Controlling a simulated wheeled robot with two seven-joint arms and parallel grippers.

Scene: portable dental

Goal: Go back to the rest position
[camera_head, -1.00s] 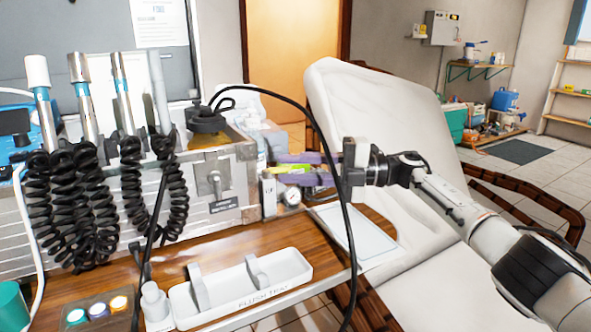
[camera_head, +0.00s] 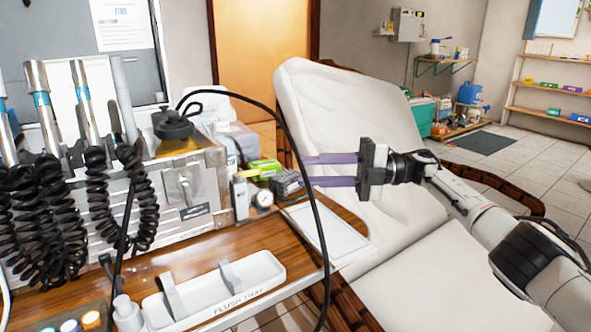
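My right gripper (camera_head: 331,170) comes in from the right, its two purple fingers pointing left and held apart with a gap between them. Nothing shows between the fingers. They are beside a small dark box (camera_head: 287,184) and a green and yellow item (camera_head: 265,168) at the right end of the metal dental unit; whether they touch these I cannot tell. My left gripper is not in this view.
The metal dental unit (camera_head: 205,190) stands on a wooden table (camera_head: 160,262) with coiled hoses at left. A black cable (camera_head: 318,220) arches in front of it. A white flush tray (camera_head: 225,290) lies at the front. The white dental chair (camera_head: 345,110) stands behind my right arm.

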